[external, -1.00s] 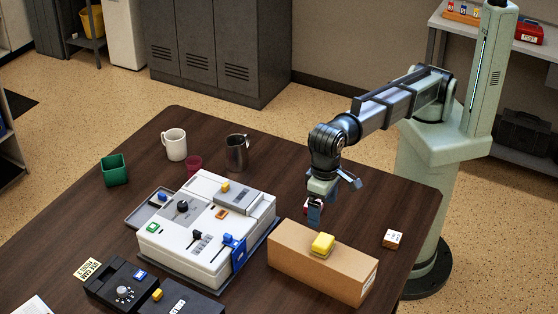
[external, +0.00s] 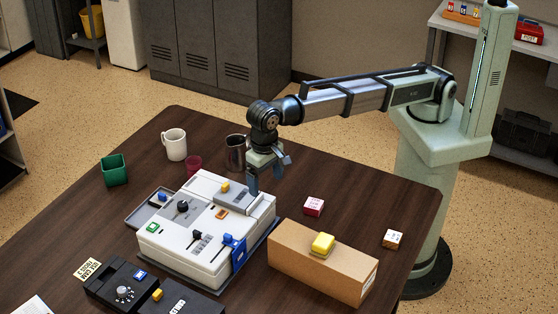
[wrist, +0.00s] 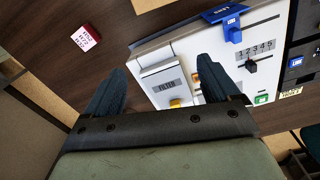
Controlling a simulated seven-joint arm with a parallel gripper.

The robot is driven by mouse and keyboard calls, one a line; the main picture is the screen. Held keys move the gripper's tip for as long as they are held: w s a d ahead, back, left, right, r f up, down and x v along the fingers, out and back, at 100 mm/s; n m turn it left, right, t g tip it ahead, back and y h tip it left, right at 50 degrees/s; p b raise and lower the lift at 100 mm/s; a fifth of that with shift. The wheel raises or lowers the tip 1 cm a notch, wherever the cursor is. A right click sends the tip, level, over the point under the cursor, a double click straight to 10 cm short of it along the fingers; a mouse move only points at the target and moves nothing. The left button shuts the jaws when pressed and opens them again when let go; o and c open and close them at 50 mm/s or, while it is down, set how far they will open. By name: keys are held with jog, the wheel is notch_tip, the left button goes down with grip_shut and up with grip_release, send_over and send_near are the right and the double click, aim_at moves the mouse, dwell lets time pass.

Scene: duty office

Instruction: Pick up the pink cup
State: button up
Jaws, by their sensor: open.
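The pink cup (external: 194,166) is a small dark-pink cup standing on the table, behind the white console and between the white mug and the metal mug. Its lower part is hidden behind the console. My gripper (external: 267,179) is open and empty, above the console's back right corner, to the right of the cup and apart from it. In the wrist view my gripper's two blue fingers (wrist: 160,75) are spread apart with the console beyond them. I cannot make out the cup in the wrist view.
The white console (external: 195,245) carries raised knobs and levers. A cardboard box (external: 310,270) with a yellow block lies at the front right. A red block (external: 314,206) lies behind it.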

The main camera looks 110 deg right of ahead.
jog(key=w+d+f+m, duration=0.2)
jog(key=w+d, duration=0.2)
jog(key=d, duration=0.6)
jog(key=w+d+f+m, duration=0.1)
jog(key=w+d, duration=0.3)
jog(key=d, duration=0.6)
jog(key=m, duration=1.4)
send_near(194, 167)
jog(key=d+r, duration=0.1)
jog(key=d, duration=0.2)
jog(key=shift+s+a+f, duration=0.1)
jog(key=shift+s+f, duration=0.05)
jog(key=shift+f, duration=3.15)
jog(key=shift+s+a+f, duration=0.1)
jog(key=shift+s+f, duration=0.05)
jog(key=shift+f, duration=3.2)
jog(key=shift+c, duration=0.3)
jog(key=c, duration=1.1)
